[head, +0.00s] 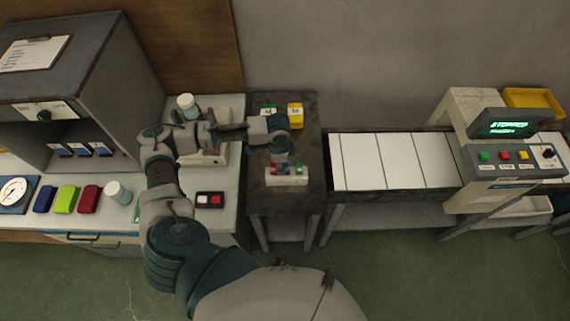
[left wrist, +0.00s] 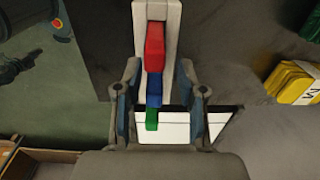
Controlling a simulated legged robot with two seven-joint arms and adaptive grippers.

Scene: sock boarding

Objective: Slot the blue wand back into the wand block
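The white wand block (head: 287,181) sits on the dark side table, with small red, blue and green wands in a row on it. In the left wrist view the red wand (left wrist: 155,45), blue wand (left wrist: 154,88) and green wand (left wrist: 152,119) line up along the block (left wrist: 173,15). My left gripper (head: 281,157) is above the block, pointing down. In the wrist view its fingers (left wrist: 157,105) are apart, either side of the blue and green wands, with gaps to both. How deep the blue wand sits is hidden. My right gripper is not in view.
To the right is a conveyor (head: 395,160) with a stopped-display console (head: 510,127).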

